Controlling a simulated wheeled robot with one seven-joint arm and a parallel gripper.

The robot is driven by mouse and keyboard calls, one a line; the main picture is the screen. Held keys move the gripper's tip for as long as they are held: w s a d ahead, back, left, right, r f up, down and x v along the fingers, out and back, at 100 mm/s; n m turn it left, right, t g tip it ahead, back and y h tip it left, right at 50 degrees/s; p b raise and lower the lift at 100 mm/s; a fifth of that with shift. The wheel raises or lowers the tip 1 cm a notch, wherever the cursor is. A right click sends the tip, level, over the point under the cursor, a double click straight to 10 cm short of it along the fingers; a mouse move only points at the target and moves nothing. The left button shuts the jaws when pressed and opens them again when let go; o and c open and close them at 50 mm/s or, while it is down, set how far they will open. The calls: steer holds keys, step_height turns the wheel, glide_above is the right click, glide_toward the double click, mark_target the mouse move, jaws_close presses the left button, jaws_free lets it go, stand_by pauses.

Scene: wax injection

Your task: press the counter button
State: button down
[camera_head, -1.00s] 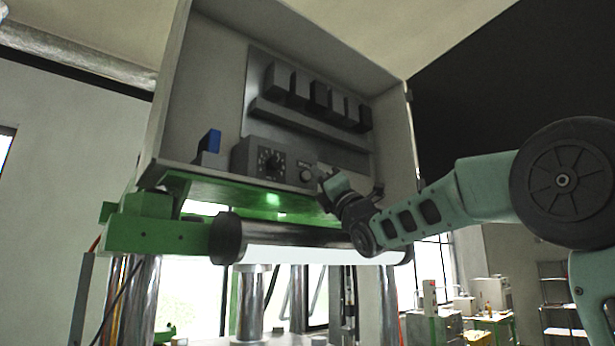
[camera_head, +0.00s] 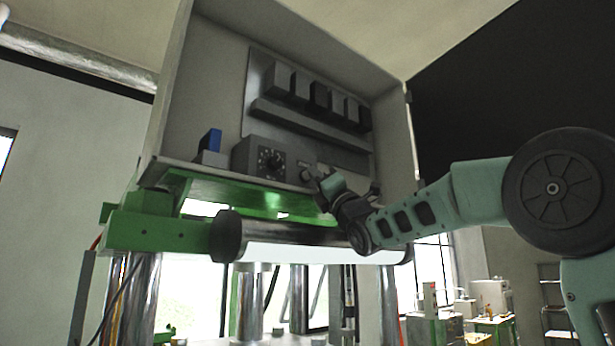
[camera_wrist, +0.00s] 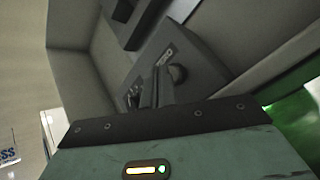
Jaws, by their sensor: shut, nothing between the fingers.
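In the wrist view the closed fingers (camera_wrist: 160,88) reach toward the counter's face, left of the button. I cannot tell whether they touch the box.
The cabinet (camera_head: 215,60) holds a row of dark modules (camera_head: 318,97) above the counter and a blue-topped part (camera_head: 212,141) at left. A green frame (camera_head: 150,232) and a horizontal roller (camera_head: 290,240) lie below. The cabinet's right wall (camera_head: 398,140) stands close to my wrist.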

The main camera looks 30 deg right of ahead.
steer(key=shift+w, duration=0.3)
steer(key=shift+a+r, duration=0.1)
steer(key=shift+a, duration=0.05)
stand_by(1.1)
steer(key=shift+f+b, duration=0.25)
steer(key=shift+b, duration=0.55)
steer(key=shift+f, duration=0.15)
steer(key=shift+s+b, duration=0.15)
steer(key=shift+b, duration=0.35)
steer(key=shift+s+d+f+b, duration=0.2)
steer(key=shift+s+b, duration=0.3)
steer(key=shift+b, duration=0.05)
steer(key=s+b, duration=0.2)
steer(key=s, duration=0.2)
steer(key=shift+s+d+r+b, duration=0.1)
steer(key=shift+d+r+b, duration=0.25)
steer(key=shift+d+b, duration=0.05)
